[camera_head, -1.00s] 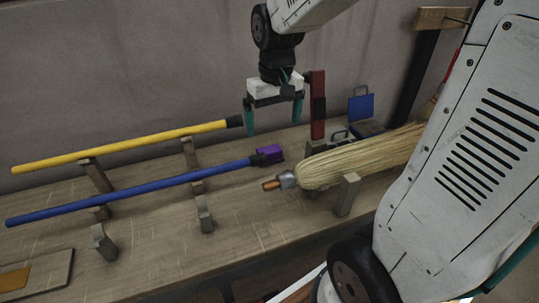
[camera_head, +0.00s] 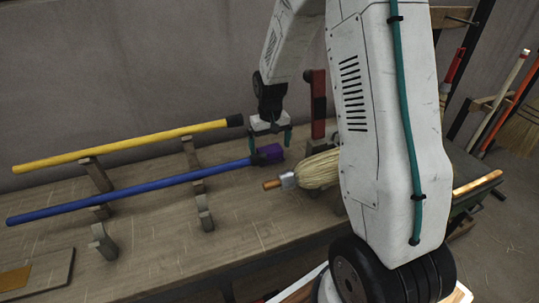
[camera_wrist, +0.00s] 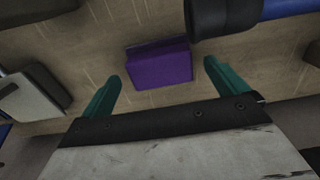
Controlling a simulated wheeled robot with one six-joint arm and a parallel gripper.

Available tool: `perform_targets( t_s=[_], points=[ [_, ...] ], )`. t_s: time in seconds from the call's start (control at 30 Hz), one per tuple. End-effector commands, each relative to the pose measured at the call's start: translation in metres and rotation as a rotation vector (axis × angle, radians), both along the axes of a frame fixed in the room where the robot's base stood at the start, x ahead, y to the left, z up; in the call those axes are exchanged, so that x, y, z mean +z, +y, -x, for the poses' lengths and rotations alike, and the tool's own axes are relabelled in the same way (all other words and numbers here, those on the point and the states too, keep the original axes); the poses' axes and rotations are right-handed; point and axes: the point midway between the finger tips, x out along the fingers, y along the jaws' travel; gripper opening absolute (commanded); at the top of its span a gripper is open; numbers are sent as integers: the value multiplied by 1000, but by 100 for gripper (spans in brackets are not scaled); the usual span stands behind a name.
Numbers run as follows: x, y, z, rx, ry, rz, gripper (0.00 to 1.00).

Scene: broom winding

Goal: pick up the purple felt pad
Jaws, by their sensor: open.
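In the wrist view the purple pad (camera_wrist: 159,64) is a block with a darker top edge, lying between and a little beyond my two teal fingertips. My gripper (camera_head: 270,143) is open and above the pad in the head view; in the wrist view its fingers (camera_wrist: 162,75) are spread wider than the pad, with nothing between them held.
The black end of the blue handle (camera_wrist: 222,16) is close beside the pad. A straw broom head (camera_head: 318,170) lies to the right. A yellow handle (camera_head: 125,146) rests on wooden supports behind. A red upright (camera_head: 317,100) stands close to my gripper.

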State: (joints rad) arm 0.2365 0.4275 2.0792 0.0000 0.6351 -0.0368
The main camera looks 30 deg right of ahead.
Motion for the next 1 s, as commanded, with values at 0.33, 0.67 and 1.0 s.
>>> perform_targets(
  t_s=[0.33, 0.67, 1.0],
  points=[
    [-26, 0, -1, 0, 0, 0, 98],
    [-25, 0, -1, 0, 0, 0, 48],
    [-25, 0, -1, -1, 0, 0, 49]
  ],
)
